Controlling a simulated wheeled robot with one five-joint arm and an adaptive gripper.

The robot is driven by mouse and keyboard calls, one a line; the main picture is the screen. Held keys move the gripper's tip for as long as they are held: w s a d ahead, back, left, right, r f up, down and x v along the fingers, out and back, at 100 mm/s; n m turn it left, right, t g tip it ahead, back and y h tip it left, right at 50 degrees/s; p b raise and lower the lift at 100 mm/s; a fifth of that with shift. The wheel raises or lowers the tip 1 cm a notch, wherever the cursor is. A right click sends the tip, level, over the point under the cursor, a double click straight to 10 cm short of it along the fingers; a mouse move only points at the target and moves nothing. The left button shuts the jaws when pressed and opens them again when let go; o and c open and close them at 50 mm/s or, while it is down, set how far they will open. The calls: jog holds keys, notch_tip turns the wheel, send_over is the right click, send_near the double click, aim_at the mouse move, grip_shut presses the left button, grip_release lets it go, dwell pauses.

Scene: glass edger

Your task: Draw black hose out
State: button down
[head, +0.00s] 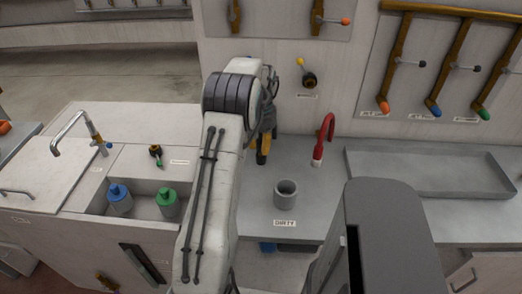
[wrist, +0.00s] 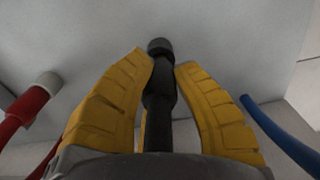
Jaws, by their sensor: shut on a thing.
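The black hose (wrist: 158,95) runs up between the yellow fingers of my gripper (wrist: 165,66) in the wrist view, with its rounded dark end showing past the fingertips. My gripper is shut on the hose. In the head view my gripper (head: 264,144) is above the grey counter, left of the red hose (head: 325,140), and a dark hose end (head: 262,157) shows just below the fingers. My arm hides the rest of the black hose in the head view.
The red hose (wrist: 30,105) and a blue hose (wrist: 285,135) flank my gripper in the wrist view. A grey cup (head: 286,194) stands on the counter. A shallow grey tray (head: 430,192) lies right. A basin with blue (head: 119,198) and green (head: 167,204) bottles is left.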

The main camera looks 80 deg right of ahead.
aim_at(261, 138)
jog(key=shift+r+p, duration=1.4)
jog(key=shift+r, duration=0.4)
jog(key=shift+r, duration=0.1)
jog(key=shift+r+p, duration=1.75)
jog(key=shift+r, duration=0.15)
